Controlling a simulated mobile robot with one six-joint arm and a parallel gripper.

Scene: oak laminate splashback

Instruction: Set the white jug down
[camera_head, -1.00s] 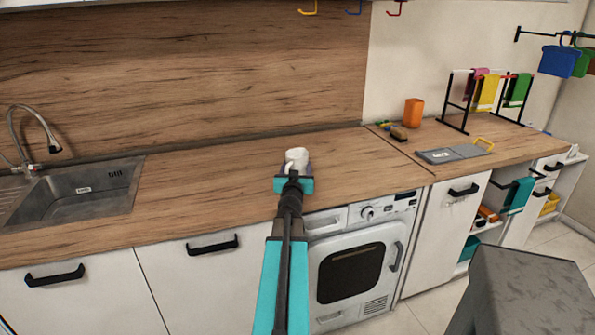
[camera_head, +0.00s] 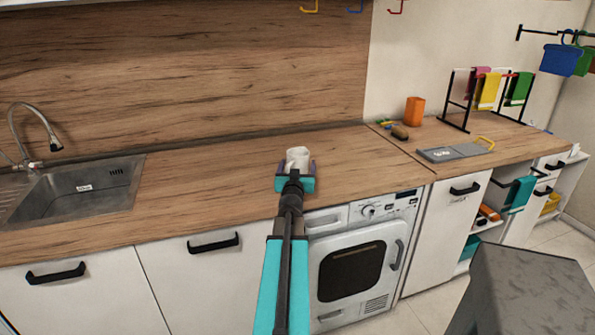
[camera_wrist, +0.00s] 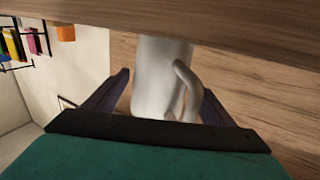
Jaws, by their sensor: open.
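The white jug (camera_head: 297,157) stands on the wooden worktop above the left part of the washing machine. In the wrist view the jug (camera_wrist: 158,75) lies between the two purple fingers, with its handle (camera_wrist: 190,92) toward the right finger. My gripper (camera_head: 296,168) is open around the jug, with a finger on each side. A gap shows beside the left finger; whether the right finger touches the handle I cannot tell. The jug's lower part is hidden behind the gripper in the head view.
A sink (camera_head: 80,190) is set in the worktop at the left. An orange cup (camera_head: 414,111), a grey board (camera_head: 455,154) and a rack with coloured cloths (camera_head: 487,92) stand at the right. The worktop (camera_head: 215,180) between sink and jug is clear.

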